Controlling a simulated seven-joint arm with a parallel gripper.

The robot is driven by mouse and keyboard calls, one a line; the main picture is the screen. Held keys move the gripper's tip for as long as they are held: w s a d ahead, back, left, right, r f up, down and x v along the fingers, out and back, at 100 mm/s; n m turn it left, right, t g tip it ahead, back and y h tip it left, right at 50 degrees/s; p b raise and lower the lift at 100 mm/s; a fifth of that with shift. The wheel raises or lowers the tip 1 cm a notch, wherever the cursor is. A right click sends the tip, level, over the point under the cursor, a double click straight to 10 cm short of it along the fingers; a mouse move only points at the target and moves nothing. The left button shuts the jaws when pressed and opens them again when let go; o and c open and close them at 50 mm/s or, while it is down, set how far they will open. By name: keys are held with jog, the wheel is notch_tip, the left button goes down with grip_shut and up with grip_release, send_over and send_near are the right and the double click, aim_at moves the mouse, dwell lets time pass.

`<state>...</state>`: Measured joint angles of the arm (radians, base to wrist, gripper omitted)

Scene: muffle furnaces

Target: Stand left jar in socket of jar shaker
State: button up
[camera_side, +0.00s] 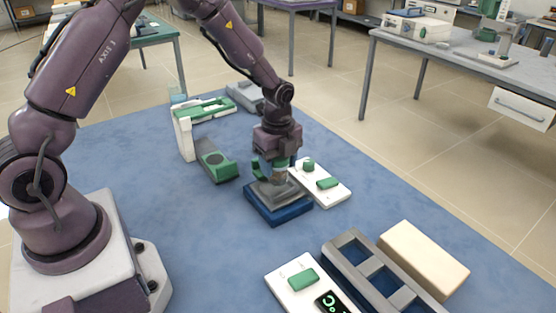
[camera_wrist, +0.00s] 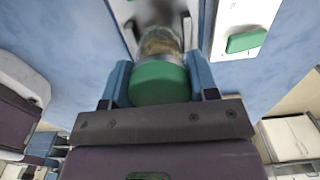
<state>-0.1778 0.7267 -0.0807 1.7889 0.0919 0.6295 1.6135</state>
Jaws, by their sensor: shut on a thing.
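My gripper (camera_side: 277,170) is shut on a jar (camera_wrist: 160,82) with a green lid and a clear body with brownish contents. In the wrist view the jar sits between my two blue fingers, lid toward the camera. In the side view the jar (camera_side: 277,174) is mostly hidden by my gripper, directly above a low blue-based unit with a grey stepped top (camera_side: 278,204), which looks like the jar shaker. The grey top also shows past the jar in the wrist view (camera_wrist: 127,12). The socket is largely hidden, and I cannot tell whether the jar's bottom is inside it.
A white panel with green parts (camera_side: 338,194) lies close on the right. A green-and-white instrument (camera_side: 184,138) stands behind left. A blue-grey rack with square openings (camera_side: 345,250), a cream block (camera_side: 425,260) and a white display unit (camera_side: 285,275) are at the front right. The front-left mat is clear.

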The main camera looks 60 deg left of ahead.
jog(key=shift+f, duration=1.2)
jog(key=o, duration=1.3)
jog(key=shift+o, duration=0.2)
jog(key=shift+r, duration=0.1)
jog(key=shift+r, duration=3.95)
